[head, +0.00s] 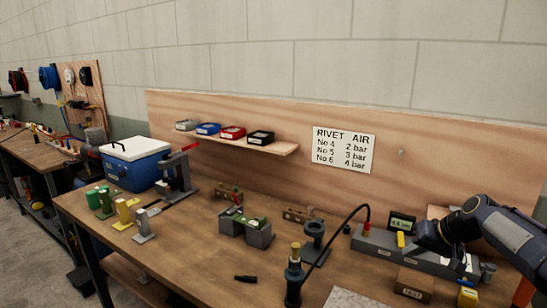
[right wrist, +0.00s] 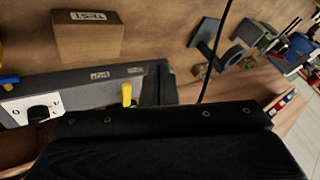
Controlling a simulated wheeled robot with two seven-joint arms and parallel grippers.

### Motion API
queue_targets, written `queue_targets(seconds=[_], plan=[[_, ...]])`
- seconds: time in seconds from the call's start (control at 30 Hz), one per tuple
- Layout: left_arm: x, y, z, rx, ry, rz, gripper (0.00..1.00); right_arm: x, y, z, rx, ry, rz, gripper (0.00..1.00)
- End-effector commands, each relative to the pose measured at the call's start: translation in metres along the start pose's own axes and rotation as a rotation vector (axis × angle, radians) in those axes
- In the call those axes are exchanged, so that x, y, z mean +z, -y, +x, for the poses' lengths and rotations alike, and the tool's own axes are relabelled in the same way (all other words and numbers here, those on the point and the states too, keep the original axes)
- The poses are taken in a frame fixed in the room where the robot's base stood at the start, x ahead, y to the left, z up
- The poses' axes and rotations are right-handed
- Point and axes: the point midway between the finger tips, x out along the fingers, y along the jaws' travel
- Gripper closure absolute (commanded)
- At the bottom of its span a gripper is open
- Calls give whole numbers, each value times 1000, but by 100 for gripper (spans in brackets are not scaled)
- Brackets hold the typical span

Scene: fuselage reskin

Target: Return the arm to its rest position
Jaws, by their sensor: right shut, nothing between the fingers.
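My right arm comes in from the right edge in the head view. Its dark gripper (head: 432,238) is shut and empty, over the long grey unit (head: 378,246) at the right end of the bench. In the right wrist view the black gripper body (right wrist: 165,118) fills the bottom, with the grey unit (right wrist: 75,88) and its yellow lever (right wrist: 126,94) just beyond it. I cannot tell from the pictures whether the gripper touches the unit. My left gripper is not in view.
A small cardboard box (head: 413,283) stands in front of the unit. A small display (head: 402,224) stands behind it. A black hose (head: 345,222) arches from the dark rivet tool (head: 294,280). Grey fixtures (head: 246,230) and a blue cooler (head: 137,168) stand further left. The front middle bench is mostly clear.

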Motion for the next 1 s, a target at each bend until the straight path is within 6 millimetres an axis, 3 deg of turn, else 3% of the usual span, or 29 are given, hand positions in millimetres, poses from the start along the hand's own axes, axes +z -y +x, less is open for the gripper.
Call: queue_targets(seconds=[0.37, 0.67, 0.77, 0.87, 1.0], plan=[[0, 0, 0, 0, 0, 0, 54, 26, 22, -25, 10, 5, -9, 100], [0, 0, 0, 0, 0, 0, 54, 81, 53, -61, 27, 14, -23, 100], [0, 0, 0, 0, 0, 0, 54, 111, 65, -76, 35, 15, -26, 100], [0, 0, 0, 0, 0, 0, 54, 153, 78, -91, 43, 16, -30, 100], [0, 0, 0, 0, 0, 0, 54, 236, 92, -104, 50, 15, -35, 100]])
